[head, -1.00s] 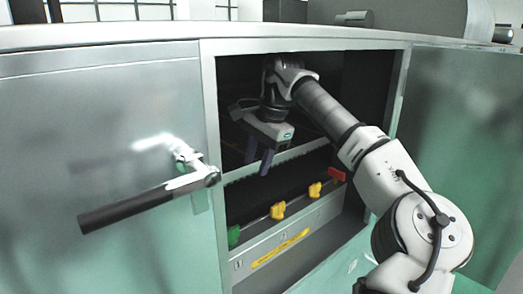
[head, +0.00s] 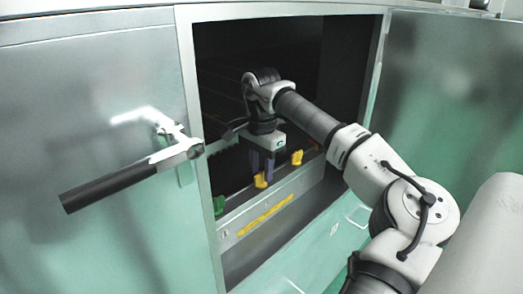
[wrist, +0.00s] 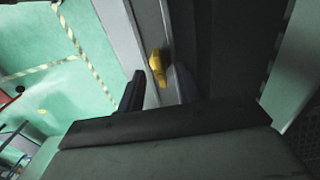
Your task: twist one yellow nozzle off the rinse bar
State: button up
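My gripper (head: 262,172) is inside the open cabinet, pointing down at the middle yellow nozzle (head: 260,181). In the wrist view my gripper (wrist: 158,82) is open, one dark finger on each side. That yellow nozzle (wrist: 157,64) shows in the gap just beyond the fingertips, nearer the right one; I cannot tell whether anything touches it. A second yellow nozzle (head: 297,157) sits further right along the rinse bar, close to my wrist in the picture. A green nozzle (head: 219,205) sits at the left end. The bar itself is mostly hidden.
A pale ledge with a yellow label (head: 265,215) runs below the nozzles. The left door (head: 95,130) carries a long dark-gripped handle (head: 110,190). The right door (head: 440,100) stands open behind my arm. The opening's left post (head: 203,200) is close to the green nozzle.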

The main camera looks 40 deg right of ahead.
jog(key=shift+f, duration=0.5)
grip_shut()
jog(key=shift+r+n+p, duration=0.15)
jog(key=shift+n+p, duration=0.45)
jog(key=shift+n, duration=0.1)
jog(key=n+p, duration=0.2)
jog(key=n, duration=0.2)
jog(key=shift+n, duration=0.6)
